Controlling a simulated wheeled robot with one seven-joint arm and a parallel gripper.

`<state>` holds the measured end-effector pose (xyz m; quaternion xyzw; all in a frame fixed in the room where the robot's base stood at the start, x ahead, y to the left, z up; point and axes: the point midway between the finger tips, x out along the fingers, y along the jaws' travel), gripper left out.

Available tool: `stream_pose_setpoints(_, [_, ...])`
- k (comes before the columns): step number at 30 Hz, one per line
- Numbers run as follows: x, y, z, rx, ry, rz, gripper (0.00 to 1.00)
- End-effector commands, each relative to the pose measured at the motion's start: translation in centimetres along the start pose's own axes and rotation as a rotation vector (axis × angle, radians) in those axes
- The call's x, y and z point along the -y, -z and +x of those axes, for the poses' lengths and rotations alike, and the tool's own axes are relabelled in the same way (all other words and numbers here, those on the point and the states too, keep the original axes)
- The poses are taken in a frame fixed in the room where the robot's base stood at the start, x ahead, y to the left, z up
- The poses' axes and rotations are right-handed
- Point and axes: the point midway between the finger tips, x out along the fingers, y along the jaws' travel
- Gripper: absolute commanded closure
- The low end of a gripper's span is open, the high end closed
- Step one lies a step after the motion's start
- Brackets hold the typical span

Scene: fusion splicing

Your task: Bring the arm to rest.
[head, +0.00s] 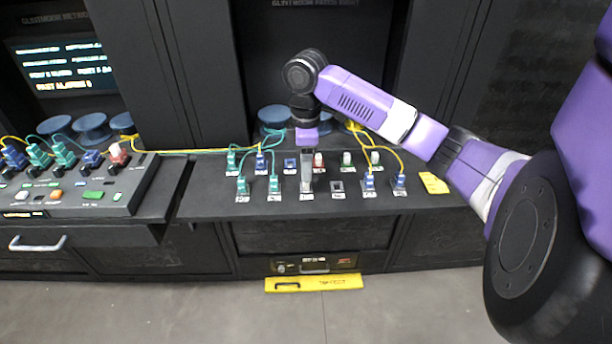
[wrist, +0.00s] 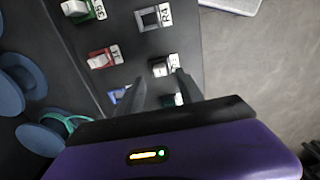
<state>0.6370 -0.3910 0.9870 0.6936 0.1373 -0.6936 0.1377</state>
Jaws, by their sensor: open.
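My arm (head: 365,103), purple and black, reaches in from the right over the black bench. Its wrist bends down, and my gripper (head: 307,175) points at the front row of ports. In the wrist view my gripper (wrist: 160,80) shows two dark fingers, apart, with a port holding a pale-topped piece (wrist: 160,68) showing between and just beyond their tips. I cannot tell whether the fingers touch it. Nothing is visibly held. The port under the gripper is partly hidden in the head view.
Plugged blue connectors (head: 368,180), green connectors (head: 242,184) and yellow cables (head: 385,146) surround the gripper. An empty port (head: 338,187) is just right of it. Blue spools (head: 275,117) stand behind. A console (head: 75,185) stands at left; a yellow plate (head: 314,283) lies at floor level.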

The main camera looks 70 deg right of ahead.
Motion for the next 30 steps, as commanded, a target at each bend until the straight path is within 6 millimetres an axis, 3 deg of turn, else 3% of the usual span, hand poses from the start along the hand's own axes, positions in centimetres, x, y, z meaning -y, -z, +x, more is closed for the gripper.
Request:
stream_pose_setpoints(3, [0.0, 0.1, -1.7, 0.0, -0.001, -0.003, 0.56])
stream_pose_setpoints(9, [0.0, 0.0, -3.4, 0.0, 0.0, -0.001, 0.56])
stream_pose_setpoints(23, [0.1, 0.0, -3.5, 0.0, 0.001, 0.004, 0.56])
stream_pose_setpoints(26, [-0.5, 0.9, -3.5, -0.038, -0.019, 0.021, 0.56])
stream_pose_setpoints(30, [-2.7, 3.8, -4.3, -0.156, -0.124, 0.063, 0.56])
